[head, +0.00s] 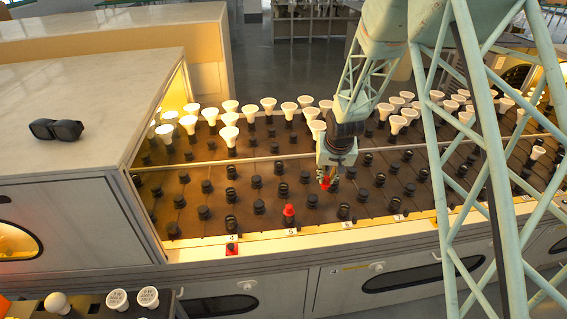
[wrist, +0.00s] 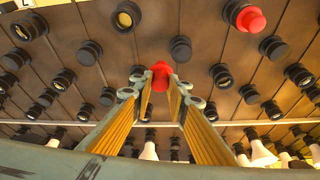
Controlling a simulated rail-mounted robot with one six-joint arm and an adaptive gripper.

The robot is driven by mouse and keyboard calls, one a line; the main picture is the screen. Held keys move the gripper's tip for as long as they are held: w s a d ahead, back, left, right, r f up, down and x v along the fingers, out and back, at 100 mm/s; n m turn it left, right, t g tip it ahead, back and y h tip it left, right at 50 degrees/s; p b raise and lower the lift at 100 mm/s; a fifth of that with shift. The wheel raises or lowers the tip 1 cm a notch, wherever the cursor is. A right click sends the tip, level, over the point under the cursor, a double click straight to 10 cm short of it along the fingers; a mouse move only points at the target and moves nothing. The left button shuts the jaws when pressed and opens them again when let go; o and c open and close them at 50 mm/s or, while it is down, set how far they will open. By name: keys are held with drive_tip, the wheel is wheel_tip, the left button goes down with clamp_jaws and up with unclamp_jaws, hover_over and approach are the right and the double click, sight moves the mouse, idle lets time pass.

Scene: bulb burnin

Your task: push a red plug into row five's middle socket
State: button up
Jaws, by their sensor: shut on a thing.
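My gripper (head: 326,177) hangs over the front part of the socket bench and is shut on a red plug (head: 326,185). In the wrist view the plug (wrist: 161,75) sits between the fingertips (wrist: 160,88), with dark sockets around and behind it; I cannot tell its height above them. A second red plug (head: 289,211) stands upright in the front socket of row five, behind the label 5 (head: 291,231). It also shows at the top of the wrist view (wrist: 252,19). Behind it in that row are black sockets, one of them ringed (head: 283,190).
White bulbs (head: 268,104) stand in sockets across the back, beyond a thin rail (head: 240,161). Black-capped and open sockets fill the front part. A marble-topped cabinet (head: 70,100) with dark goggles (head: 56,129) borders the left.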

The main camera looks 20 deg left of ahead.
drive_tip(key=a+r+n, duration=0.1)
drive_tip(key=a+r, duration=0.2)
drive_tip(key=a, duration=1.4)
drive_tip(key=shift+a+b, duration=0.2)
drive_tip(key=shift+b, duration=0.15)
drive_tip(key=shift+f, duration=0.25)
drive_tip(key=shift+f+b, duration=0.95)
drive_tip(key=shift+f, duration=1.25)
drive_tip(key=shift+f+b, duration=1.95)
drive_tip(key=shift+f, duration=0.1)
drive_tip(key=o, duration=0.9)
drive_tip(key=shift+c, duration=0.2)
drive_tip(key=shift+r, duration=0.15)
